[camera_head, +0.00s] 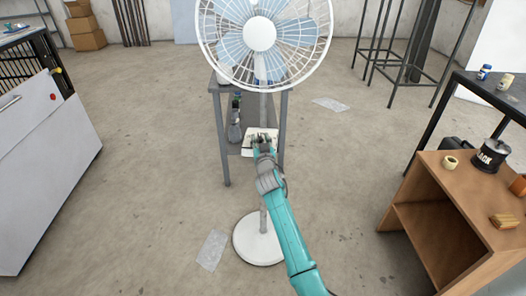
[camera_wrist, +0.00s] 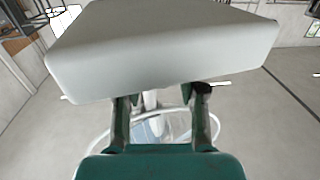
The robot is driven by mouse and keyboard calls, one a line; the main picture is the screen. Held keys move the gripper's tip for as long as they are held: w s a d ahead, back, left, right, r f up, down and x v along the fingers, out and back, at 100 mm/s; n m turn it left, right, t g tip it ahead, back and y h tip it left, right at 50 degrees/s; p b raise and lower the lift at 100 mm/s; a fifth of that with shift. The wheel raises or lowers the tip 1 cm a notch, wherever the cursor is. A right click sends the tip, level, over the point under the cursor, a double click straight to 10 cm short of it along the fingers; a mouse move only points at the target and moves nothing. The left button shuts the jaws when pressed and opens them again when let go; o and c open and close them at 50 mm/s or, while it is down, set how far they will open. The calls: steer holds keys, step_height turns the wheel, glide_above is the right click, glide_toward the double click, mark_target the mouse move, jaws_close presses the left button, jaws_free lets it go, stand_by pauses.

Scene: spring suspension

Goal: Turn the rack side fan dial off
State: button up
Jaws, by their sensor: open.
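The white pedestal fan (camera_head: 260,35) stands in front of a dark grey rack (camera_head: 226,140), with its round base (camera_head: 258,240) on the floor. A white control box (camera_head: 248,150) sits on its pole below the fan head. My gripper (camera_head: 262,138) is in front of this box and covers part of it. In the wrist view the white box (camera_wrist: 165,45) fills the upper middle, right at my open gripper (camera_wrist: 157,98). The fingers are apart, and their tips meet the lower edge of the box in the picture; I cannot tell whether they touch it. The dial is not visible.
Bottles (camera_head: 235,120) stand on the rack behind the fan. A white cabinet (camera_head: 45,150) is at left. Plastic sheet (camera_head: 213,250) lies left of the base. The floor between is clear.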

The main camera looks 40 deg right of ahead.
steer(key=v, duration=1)
steer(key=shift+s, duration=0.25)
steer(key=shift+a, duration=0.25)
